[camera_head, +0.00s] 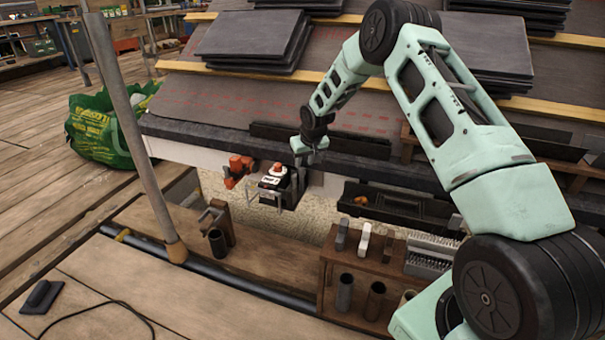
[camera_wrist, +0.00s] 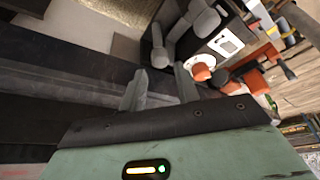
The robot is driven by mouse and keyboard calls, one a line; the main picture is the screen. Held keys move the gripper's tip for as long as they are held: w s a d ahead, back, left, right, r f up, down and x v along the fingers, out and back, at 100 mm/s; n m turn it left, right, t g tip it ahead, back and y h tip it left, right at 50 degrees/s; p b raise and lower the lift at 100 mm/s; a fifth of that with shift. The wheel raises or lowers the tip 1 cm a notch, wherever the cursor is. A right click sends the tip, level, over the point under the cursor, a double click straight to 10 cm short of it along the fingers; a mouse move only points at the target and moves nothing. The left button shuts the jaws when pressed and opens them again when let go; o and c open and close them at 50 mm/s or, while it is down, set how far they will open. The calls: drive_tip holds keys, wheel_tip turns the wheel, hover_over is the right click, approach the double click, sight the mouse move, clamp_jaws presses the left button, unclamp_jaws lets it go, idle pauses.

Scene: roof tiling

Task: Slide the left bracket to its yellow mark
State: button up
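My gripper (camera_head: 308,152) is at the dark front edge of the roof, near the middle of the head view. In the wrist view its two grey fingers (camera_wrist: 160,82) stand apart, with a dark surface behind the gap and nothing clearly held. Just beyond the fingertips, a grey part with rounded ends (camera_wrist: 197,28) shows beside a black box. I cannot tell whether it is the left bracket. A black gutter-like trough (camera_head: 400,207) sits below the eave to the right of my gripper. I cannot make out the yellow mark in either view.
The black box (camera_head: 277,183) with a white and orange top hangs close below my gripper. An orange tool (camera_head: 237,171) is left of it. A wooden rack (camera_head: 335,270) with tubes stands in front. A pole (camera_head: 130,130) rises at left. Slate stacks (camera_head: 255,38) lie on the roof.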

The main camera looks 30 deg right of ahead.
sight(302, 169)
drive_tip(key=shift+b+x, duration=0.6)
drive_tip(key=shift+x, duration=1.6)
clamp_jaws()
drive_tip(key=shift+w+a+r, duration=0.1)
drive_tip(key=shift+w+a, duration=0.1)
drive_tip(key=shift+w, duration=0.1)
drive_tip(key=w+a+p, duration=0.1)
drive_tip(key=w+a, duration=0.1)
drive_tip(key=shift+w, duration=0.4)
unclamp_jaws()
drive_tip(key=d+p+v, duration=0.1)
drive_tip(key=p+v, duration=0.4)
drive_tip(key=v, duration=1.2)
drive_tip(key=shift+s+a+p, duration=0.2)
drive_tip(key=shift+a+p, duration=0.2)
drive_tip(key=shift+a, duration=0.15)
